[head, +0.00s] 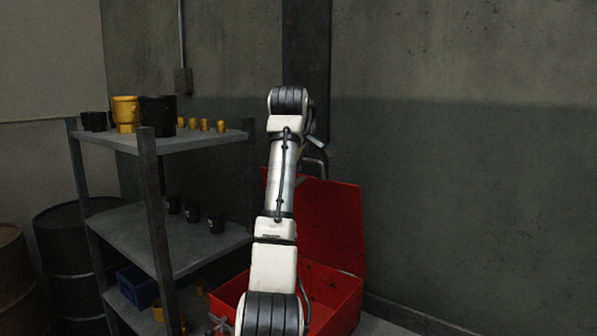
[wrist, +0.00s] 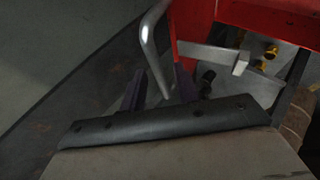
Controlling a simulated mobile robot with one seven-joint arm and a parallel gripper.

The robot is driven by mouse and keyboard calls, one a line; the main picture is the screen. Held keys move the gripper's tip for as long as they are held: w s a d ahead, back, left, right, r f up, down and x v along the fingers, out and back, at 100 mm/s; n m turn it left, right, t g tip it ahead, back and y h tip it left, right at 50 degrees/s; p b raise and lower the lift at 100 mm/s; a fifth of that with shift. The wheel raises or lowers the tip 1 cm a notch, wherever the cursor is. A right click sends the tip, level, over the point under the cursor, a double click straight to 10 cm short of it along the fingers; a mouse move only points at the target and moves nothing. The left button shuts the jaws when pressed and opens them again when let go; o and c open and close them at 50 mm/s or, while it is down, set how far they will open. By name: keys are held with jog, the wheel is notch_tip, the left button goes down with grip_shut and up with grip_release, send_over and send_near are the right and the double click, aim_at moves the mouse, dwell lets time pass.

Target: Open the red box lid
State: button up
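The red box (head: 340,310) stands on the floor behind my arm. Its red lid (head: 330,225) is raised, standing steeply up at the back of the box. A metal handle (head: 315,163) shows at the lid's top edge, partly behind my arm. In the wrist view the curved metal handle (wrist: 150,45) reaches down between the two dark fingers of my gripper (wrist: 160,88). The fingers are apart, with gaps beside the handle; I cannot tell whether either touches it. Red metal (wrist: 205,25) of the box shows beside them.
A grey shelf rack (head: 185,142) with black and yellow cups stands close on the left. A dark drum (head: 70,255) is behind it. The concrete wall (head: 470,150) is close behind the box. Space to the right looks clear.

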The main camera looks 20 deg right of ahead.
jog(key=b+v, duration=0.2)
jog(key=v, duration=0.8)
jog(key=shift+r, duration=0.2)
